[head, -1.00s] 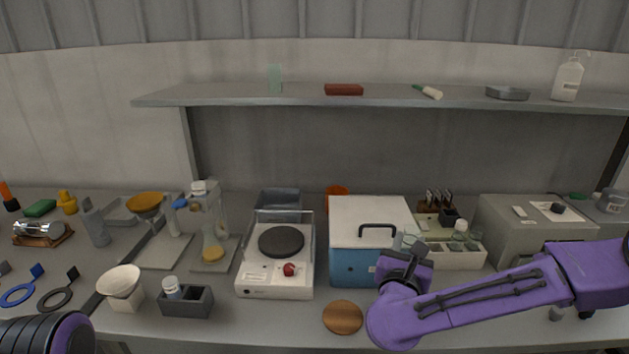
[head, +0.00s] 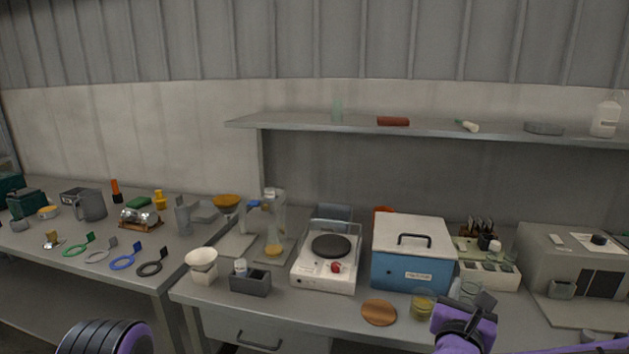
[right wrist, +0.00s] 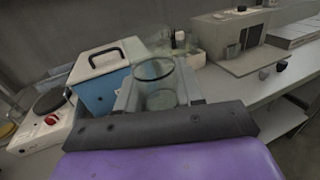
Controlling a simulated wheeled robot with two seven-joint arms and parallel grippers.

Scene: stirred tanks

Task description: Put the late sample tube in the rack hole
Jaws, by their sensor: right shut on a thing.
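My right gripper (head: 472,302) is at the front right of the blue box, over the bench's front part. It is shut on a clear glass vessel (head: 470,288), which also shows between the fingers in the right wrist view (right wrist: 157,84). The vessel looks open-topped and empty; its lower part is hidden by the gripper. A grey block (head: 251,284) at the bench's front left holds a small white-capped vial (head: 240,267) upright; it may be the rack. I cannot tell which thing is the late sample tube. My left gripper is out of view.
The blue box (head: 411,272) and hotplate (head: 312,278) stand behind and left of my right gripper. A jar with yellowish contents (head: 422,308) and a wooden disc (head: 379,313) are close to it. A grey machine (head: 540,262) stands right.

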